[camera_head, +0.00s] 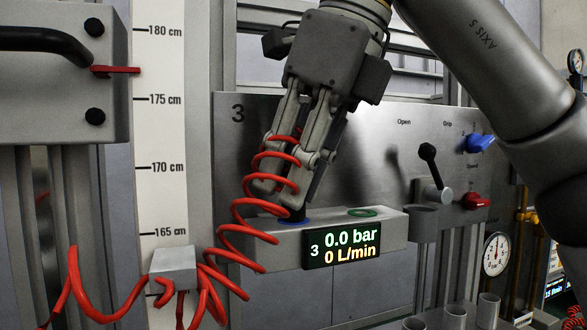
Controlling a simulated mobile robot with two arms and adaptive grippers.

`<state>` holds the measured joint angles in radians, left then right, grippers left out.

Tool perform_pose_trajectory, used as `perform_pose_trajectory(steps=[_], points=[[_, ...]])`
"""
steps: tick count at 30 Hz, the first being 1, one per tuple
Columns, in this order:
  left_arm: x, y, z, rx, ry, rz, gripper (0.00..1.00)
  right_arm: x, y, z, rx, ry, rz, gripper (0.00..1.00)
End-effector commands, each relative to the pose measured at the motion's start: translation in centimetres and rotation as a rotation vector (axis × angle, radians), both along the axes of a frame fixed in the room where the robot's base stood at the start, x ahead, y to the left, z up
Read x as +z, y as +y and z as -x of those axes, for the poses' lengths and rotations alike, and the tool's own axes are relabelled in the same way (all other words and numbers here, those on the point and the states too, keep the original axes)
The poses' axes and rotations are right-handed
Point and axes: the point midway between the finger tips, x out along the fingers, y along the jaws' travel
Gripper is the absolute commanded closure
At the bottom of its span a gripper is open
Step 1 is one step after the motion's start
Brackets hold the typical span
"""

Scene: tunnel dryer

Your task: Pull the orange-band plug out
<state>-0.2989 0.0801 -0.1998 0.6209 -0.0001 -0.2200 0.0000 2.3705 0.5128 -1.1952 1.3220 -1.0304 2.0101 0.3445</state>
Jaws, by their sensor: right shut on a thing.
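My right gripper (291,198) comes down from above and is shut on a plug (296,215), of which only a small dark lower part shows. The plug is upright at the blue-ringed socket (286,222) on top of a grey block (270,238). I cannot tell how deep it sits. Its coloured band is hidden by the fingers and the hose. A red coiled hose (236,232) loops up in front of the fingers. A green-ringed socket (362,212) to the right on the same block is empty. My left gripper is not in view.
The block's display (342,246) reads 0.0 bar and 0 L/min. Behind it is a metal panel marked 3, with a black lever (429,160), a blue knob (480,143) and a red knob (476,200). A height scale (160,120) stands left. A gauge (496,254) is at right.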

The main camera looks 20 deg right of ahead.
Motion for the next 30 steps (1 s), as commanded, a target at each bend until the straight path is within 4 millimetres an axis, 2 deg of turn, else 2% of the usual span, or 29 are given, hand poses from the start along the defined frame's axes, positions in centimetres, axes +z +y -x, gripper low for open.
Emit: perform_pose_trajectory(steps=[30], points=[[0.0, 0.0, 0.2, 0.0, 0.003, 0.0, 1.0, 1.1, 0.0, 0.0, 0.0, -0.001, 0.001, 1.0]])
